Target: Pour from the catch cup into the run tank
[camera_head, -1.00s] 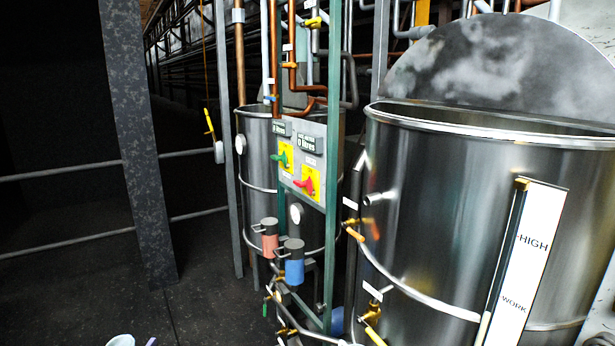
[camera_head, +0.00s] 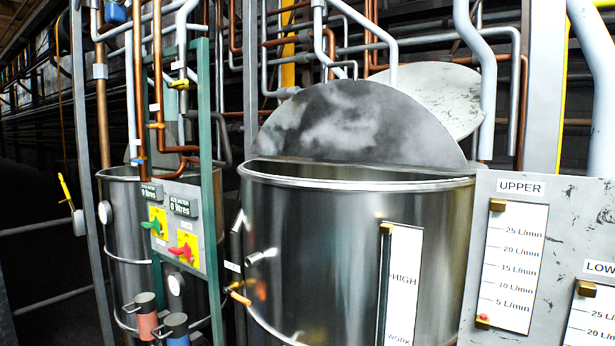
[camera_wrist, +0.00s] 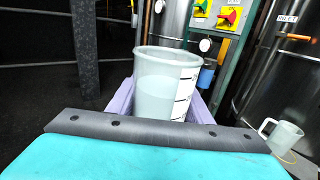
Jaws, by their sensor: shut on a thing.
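The catch cup (camera_wrist: 160,88), a clear cup with black graduation marks, shows in the wrist view with pale liquid in it, roughly upright. My gripper (camera_wrist: 165,112) has its lavender fingers shut on the cup's sides. The large steel tank (camera_head: 330,250) with a HIGH and WORK scale, apparently the run tank, stands in the middle of the head view. Its half-round lid stands raised behind the open rim. My gripper and the cup are outside the head view.
A clear jug (camera_wrist: 283,139) with a handle stands at the wrist view's right. A second steel tank (camera_head: 125,235) stands behind a green frame with a valve panel (camera_head: 178,225). A flow-gauge board (camera_head: 515,270) stands right of the large tank. Pipes cross above.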

